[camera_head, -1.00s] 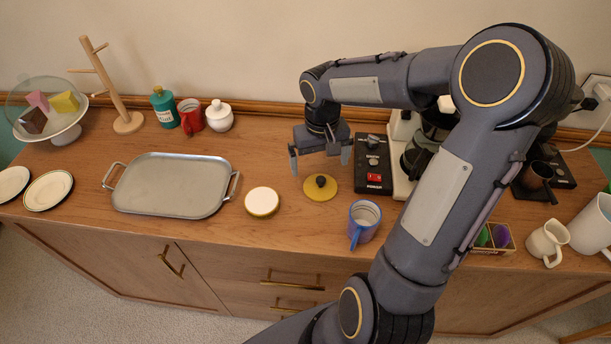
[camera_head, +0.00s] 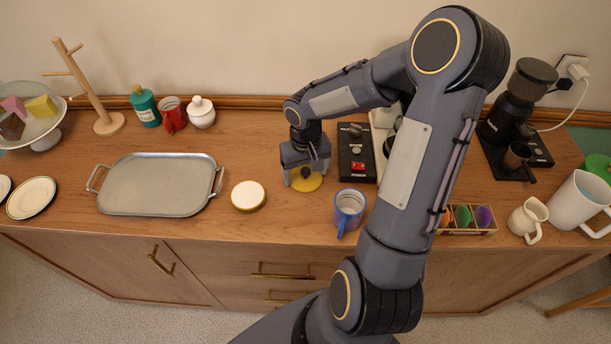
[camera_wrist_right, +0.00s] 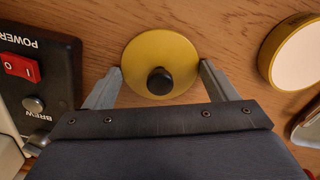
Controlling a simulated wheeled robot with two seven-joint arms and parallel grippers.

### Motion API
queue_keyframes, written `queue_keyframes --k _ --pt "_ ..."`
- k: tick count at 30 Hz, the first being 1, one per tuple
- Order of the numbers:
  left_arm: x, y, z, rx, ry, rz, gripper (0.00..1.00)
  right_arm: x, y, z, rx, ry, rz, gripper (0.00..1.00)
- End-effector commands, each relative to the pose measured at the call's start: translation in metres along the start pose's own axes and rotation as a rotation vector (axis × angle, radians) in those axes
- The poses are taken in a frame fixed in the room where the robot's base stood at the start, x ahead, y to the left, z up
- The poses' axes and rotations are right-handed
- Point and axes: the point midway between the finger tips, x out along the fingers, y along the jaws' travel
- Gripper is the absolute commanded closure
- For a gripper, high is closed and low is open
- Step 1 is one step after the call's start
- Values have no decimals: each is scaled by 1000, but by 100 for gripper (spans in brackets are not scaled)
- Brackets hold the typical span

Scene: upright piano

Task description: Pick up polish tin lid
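The polish tin lid is a yellow disc with a dark round knob; it lies flat on the wooden top. In the head view the lid (camera_head: 307,183) is partly covered by my right gripper (camera_head: 305,179), which is right over it. In the right wrist view the lid (camera_wrist_right: 159,58) shows almost whole, knob toward the camera. The right gripper's two fingers (camera_wrist_right: 160,84) are apart, one on each side of the lid's near part, with the knob between them. They are not closed on it. My left gripper is not in view.
A yellow-sided tin with a pale top (camera_head: 248,196) stands left of the lid. A control box with a red switch (camera_head: 357,153) stands close on the right. A blue mug (camera_head: 349,211) is in front right. A metal tray (camera_head: 157,184) lies further left.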

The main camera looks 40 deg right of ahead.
Motion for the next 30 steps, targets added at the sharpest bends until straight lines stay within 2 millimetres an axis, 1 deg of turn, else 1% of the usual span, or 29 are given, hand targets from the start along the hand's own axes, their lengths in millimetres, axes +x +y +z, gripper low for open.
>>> queue_keyframes --k 1,5,13,17,20,23,26,30 --pt "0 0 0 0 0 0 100 0 0 0 0 0 0 28" --pt "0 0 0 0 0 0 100 0 0 0 0 0 0 44" --pt "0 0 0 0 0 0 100 -2 0 0 0 1 0 45" --pt "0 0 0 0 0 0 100 -9 0 -1 1 3 2 45" --pt "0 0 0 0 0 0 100 -20 0 -2 1 6 2 45" --pt "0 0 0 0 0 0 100 -36 1 1 1 6 2 45" --pt "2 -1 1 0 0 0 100 -53 5 17 2 7 2 45" --pt "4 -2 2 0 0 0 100 -81 10 39 3 9 3 45"
